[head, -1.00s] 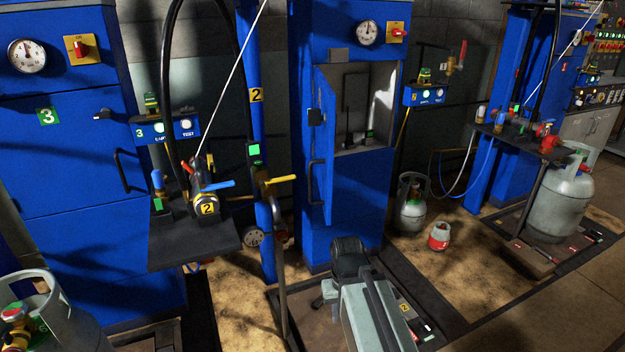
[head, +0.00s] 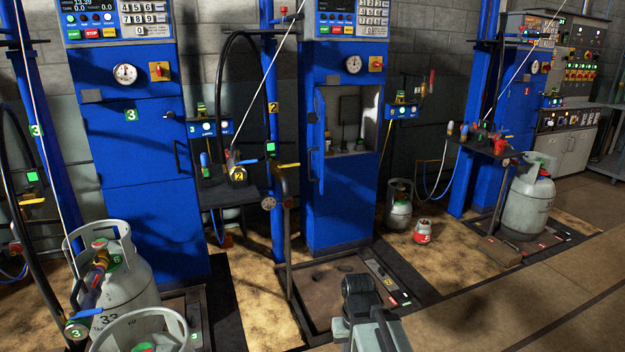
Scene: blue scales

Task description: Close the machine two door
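Machine two is the tall blue cabinet (head: 340,205) in the middle, beside a blue post with a yellow 2 label (head: 272,107). Its blue door (head: 316,152) stands open, hinged at the left of the opening and seen nearly edge-on, with a dark handle on it. The pale compartment (head: 370,105) behind it is exposed, with small items inside. My gripper (head: 360,284) is the dark end of my grey arm at the bottom centre, low in front of the cabinet and apart from the door. Its fingers cannot be made out.
A dark-framed floor platform (head: 325,290) lies before machine two. A small dark table (head: 228,197) with valves stands left of it. Grey gas cylinders (head: 122,275) fill the lower left. A small red and white cylinder (head: 423,232) stands right. Open floor (head: 490,310) lies at lower right.

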